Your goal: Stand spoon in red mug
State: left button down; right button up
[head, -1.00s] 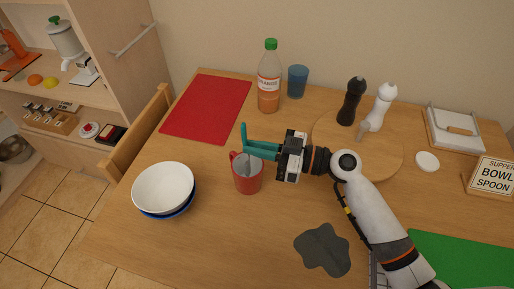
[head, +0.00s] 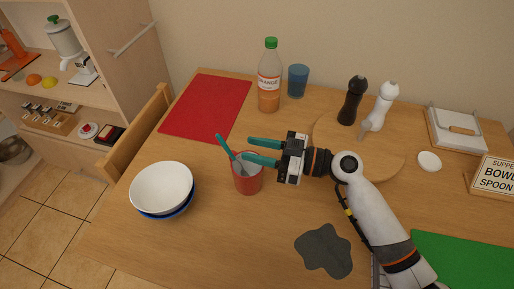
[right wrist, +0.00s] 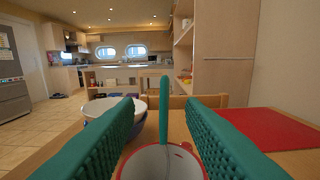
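The red mug (head: 247,181) stands upright on the table, and its rim shows at the bottom of the right wrist view (right wrist: 128,168). The spoon (head: 226,147) stands in the mug with its teal handle up, leaning to the left against the rim. In the right wrist view the spoon handle (right wrist: 164,112) rises between the fingers, apart from both. My right gripper (head: 263,151) is open and empty, just above the mug's right rim; its fingers also show in the right wrist view (right wrist: 160,135). My left gripper is out of view.
Stacked bowls (head: 162,186) stand left of the mug. A red mat (head: 207,106), a bottle (head: 269,82) and a blue cup (head: 298,81) are behind. A dark mat (head: 324,251) lies in front. Two mills (head: 352,101) stand on a round board (head: 385,160) at right.

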jog(key=b+v, duration=0.3)
jog(key=v, duration=0.9)
jog(key=shift+a, duration=0.1)
dwell(0.4)
